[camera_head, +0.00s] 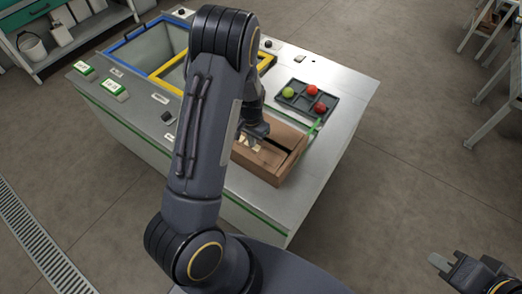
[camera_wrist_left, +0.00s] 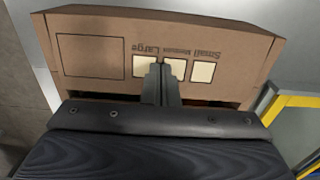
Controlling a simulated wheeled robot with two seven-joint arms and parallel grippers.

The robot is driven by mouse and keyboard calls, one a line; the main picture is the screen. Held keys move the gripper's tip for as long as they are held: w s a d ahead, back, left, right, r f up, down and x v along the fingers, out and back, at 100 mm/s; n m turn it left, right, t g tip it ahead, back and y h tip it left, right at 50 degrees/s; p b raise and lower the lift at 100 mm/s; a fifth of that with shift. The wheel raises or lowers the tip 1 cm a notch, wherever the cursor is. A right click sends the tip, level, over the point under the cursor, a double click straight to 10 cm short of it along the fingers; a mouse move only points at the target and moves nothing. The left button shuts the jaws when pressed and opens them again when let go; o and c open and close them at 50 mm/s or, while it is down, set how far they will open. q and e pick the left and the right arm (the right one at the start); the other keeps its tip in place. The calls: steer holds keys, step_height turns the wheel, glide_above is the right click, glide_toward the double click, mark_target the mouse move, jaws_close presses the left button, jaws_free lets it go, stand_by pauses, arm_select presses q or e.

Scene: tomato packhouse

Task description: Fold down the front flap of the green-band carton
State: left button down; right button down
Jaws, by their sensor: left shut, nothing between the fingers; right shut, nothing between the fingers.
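The brown cardboard carton (camera_head: 283,172) sits on the grey bench top, with a green strip (camera_head: 313,133) along its far right side. A dark gap runs across its top. A cardboard panel with pale label squares and the printed words Small, Medium and Large fills the upper left wrist view (camera_wrist_left: 95,58). My left gripper (camera_wrist_left: 163,68) is shut and empty, its fingertips over that panel between two squares; contact cannot be told. In the head view the left gripper (camera_head: 256,136) is over the carton, and my arm hides part of it. My right gripper (camera_head: 440,262) is shut and empty, away from the bench.
A dark divided tray (camera_head: 330,112) with a green and two red tomatoes lies behind the carton. Blue-rimmed (camera_head: 133,38) and yellow-rimmed (camera_head: 163,83) bins are set in the bench at left. Bare bench top lies right of the carton.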

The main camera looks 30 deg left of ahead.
arm_select(q)
steer(key=shift+w+f, duration=0.2)
steer(key=shift+f, duration=0.2)
steer(key=shift+r, duration=0.1)
step_height(320, 180, up, 8)
steer(key=p, duration=0.5)
steer(key=shift+p, duration=0.35)
